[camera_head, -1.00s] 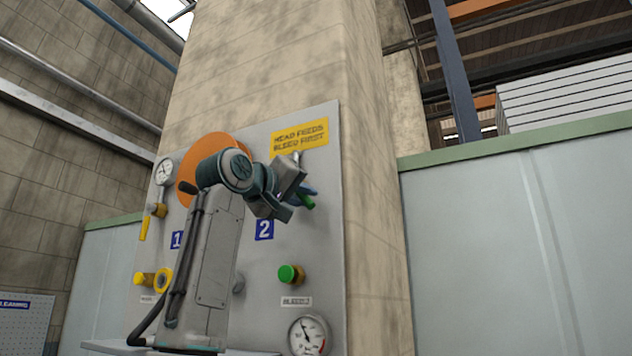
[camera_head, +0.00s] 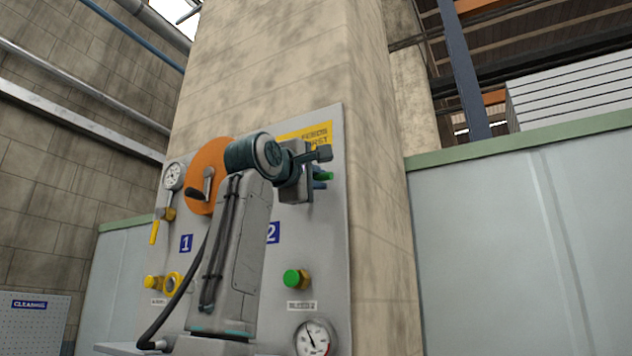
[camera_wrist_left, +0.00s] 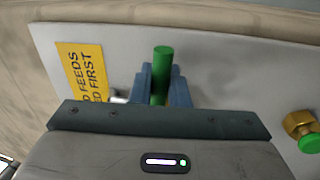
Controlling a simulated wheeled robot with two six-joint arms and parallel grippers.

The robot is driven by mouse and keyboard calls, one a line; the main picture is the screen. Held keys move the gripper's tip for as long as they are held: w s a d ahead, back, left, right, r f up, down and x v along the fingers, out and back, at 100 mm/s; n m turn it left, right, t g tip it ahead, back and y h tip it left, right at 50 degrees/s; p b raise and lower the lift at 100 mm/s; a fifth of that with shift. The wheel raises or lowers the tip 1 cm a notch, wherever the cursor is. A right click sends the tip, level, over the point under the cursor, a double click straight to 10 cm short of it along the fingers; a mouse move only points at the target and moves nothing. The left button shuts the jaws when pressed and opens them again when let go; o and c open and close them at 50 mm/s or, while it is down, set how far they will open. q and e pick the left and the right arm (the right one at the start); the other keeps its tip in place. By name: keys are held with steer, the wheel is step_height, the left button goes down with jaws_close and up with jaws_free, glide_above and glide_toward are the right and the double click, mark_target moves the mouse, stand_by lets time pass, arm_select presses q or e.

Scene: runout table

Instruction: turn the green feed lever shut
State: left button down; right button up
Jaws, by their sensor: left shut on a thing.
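The green feed lever (camera_head: 327,176) is on the grey wall panel (camera_head: 329,240), below the yellow sign and above the green bleed knob. Only the tip of its green handle shows in the head view, pointing right. In the left wrist view the green handle (camera_wrist_left: 161,76) stands between both blue fingers. My left gripper (camera_head: 320,170) is shut on this handle. In the wrist view its fingers (camera_wrist_left: 161,86) press against both sides of it. The lever's pivot is hidden behind my gripper. My right gripper is not in view.
A green bleed knob (camera_head: 292,278) on a brass fitting and a gauge (camera_head: 315,340) sit below. A yellow lever (camera_head: 154,232) hangs down at left near another gauge (camera_head: 173,176). An orange disc (camera_head: 203,170) is partly behind my arm. A pale partition (camera_head: 500,250) stands at right.

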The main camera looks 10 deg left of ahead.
arm_select(q)
steer(key=shift+r+n, duration=0.2)
steer(key=shift+n, duration=0.4)
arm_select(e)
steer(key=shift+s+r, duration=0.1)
arm_select(q)
steer(key=c, duration=1.5)
jaws_free()
steer(key=shift+a, duration=0.1)
steer(key=shift+o, duration=0.2)
